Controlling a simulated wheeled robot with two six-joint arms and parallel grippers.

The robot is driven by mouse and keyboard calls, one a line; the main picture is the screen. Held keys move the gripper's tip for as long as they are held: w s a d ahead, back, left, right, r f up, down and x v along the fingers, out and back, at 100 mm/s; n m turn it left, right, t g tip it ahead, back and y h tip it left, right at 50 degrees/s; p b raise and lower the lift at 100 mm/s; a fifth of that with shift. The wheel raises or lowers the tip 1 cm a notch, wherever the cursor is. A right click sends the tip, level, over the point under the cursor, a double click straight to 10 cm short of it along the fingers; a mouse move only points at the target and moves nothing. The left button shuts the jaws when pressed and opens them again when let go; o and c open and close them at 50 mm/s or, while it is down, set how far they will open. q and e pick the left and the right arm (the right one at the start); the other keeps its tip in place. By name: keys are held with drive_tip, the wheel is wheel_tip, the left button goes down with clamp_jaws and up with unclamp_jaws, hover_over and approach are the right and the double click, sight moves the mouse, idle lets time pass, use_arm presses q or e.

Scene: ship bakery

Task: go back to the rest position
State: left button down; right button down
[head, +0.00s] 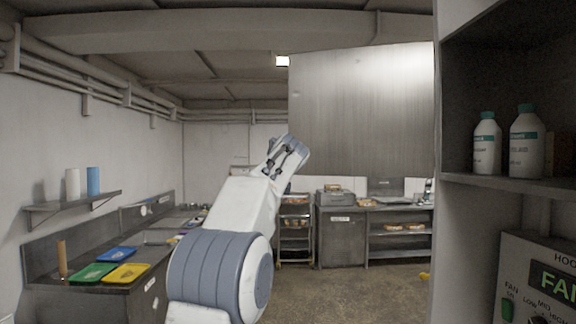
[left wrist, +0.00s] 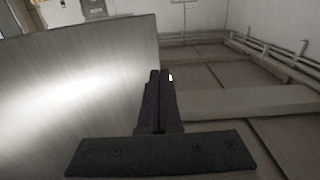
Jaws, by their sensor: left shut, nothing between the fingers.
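My left arm rises through the middle of the head view, with its left gripper (head: 274,168) raised in the air in front of the far kitchen area. In the left wrist view the two dark fingers (left wrist: 160,100) lie together, shut and empty. Nothing touches them. My right gripper is in neither view.
A counter with blue, green and yellow trays (head: 126,273) runs along the left wall under a small shelf (head: 105,197). Close on the right are a shelf with white bottles (head: 487,145) and a fan control panel (head: 541,283). Open floor (head: 350,290) lies ahead.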

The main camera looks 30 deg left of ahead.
use_arm(q)
drive_tip(key=s+d+b, duration=0.2)
drive_tip(key=s+b, duration=0.3)
drive_tip(key=s, duration=0.4)
drive_tip(key=d+f+m+g+h, duration=0.35)
drive_tip(key=d+f+h, duration=0.25)
drive_tip(key=d+f, duration=1.05)
drive_tip(key=s+d+f+m+g+h, duration=0.1)
drive_tip(key=s+d+f+m+g, duration=0.1)
drive_tip(key=s+d+f, duration=0.4)
drive_tip(key=s+d+f+m+g+h, duration=0.15)
drive_tip(key=d+f, duration=0.25)
drive_tip(key=f, duration=0.4)
drive_tip(key=s+d+f+m+g+h, duration=0.2)
drive_tip(key=s+d+f+m+g, duration=0.3)
drive_tip(key=s+f, duration=0.8)
drive_tip(key=s+f+g, duration=0.2)
drive_tip(key=s+f, duration=0.2)
drive_tip(key=s, duration=0.5)
drive_tip(key=s+f+m+g+y, duration=0.1)
drive_tip(key=s+f, duration=0.4)
drive_tip(key=s, duration=0.4)
drive_tip(key=shift+s+d+f+g, duration=0.2)
drive_tip(key=shift+d+g, duration=0.1)
drive_tip(key=shift+g, duration=0.1)
